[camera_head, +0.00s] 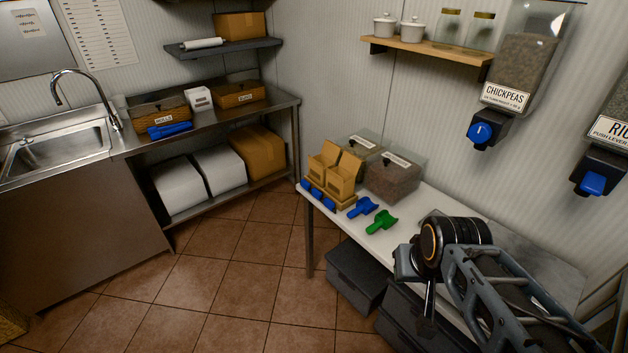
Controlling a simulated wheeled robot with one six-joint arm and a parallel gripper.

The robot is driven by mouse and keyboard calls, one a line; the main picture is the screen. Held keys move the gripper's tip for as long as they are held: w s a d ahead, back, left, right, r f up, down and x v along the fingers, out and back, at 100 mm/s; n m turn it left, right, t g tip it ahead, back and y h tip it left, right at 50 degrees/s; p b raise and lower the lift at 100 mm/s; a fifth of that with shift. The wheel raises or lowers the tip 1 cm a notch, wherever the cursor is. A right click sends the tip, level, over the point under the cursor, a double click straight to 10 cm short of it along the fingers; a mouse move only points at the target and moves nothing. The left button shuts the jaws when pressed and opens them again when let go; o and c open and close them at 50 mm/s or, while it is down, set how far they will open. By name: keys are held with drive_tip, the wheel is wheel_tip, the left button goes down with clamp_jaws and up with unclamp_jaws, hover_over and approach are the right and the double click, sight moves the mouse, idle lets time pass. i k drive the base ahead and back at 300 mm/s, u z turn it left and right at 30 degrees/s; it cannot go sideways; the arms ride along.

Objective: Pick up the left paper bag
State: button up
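Two brown paper bags stand side by side on a small wooden tray (345,202) at the far left end of the white table. The left paper bag (321,166) is upright and partly overlapped by the right paper bag (341,182). My gripper (429,307) is at the lower right, in front of the table's near edge and well apart from the bags. It points downward and is seen edge-on. I cannot tell whether its fingers are open or shut.
Blue scoops (362,207) and a green scoop (382,222) lie near the tray. Clear bins (392,178) stand behind. Dark crates (356,278) sit under the table. A chickpea dispenser (519,70) hangs above. The tiled floor at left is free.

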sight(318, 164)
drive_tip(key=u, duration=0.75)
drive_tip(key=i, duration=0.75)
drive_tip(key=u, duration=1.1)
drive_tip(key=i, duration=0.95)
drive_tip(key=z, duration=0.55)
drive_tip(key=i, duration=1)
drive_tip(key=z, duration=0.85)
drive_tip(key=i, duration=0.2)
drive_tip(key=z, duration=0.2)
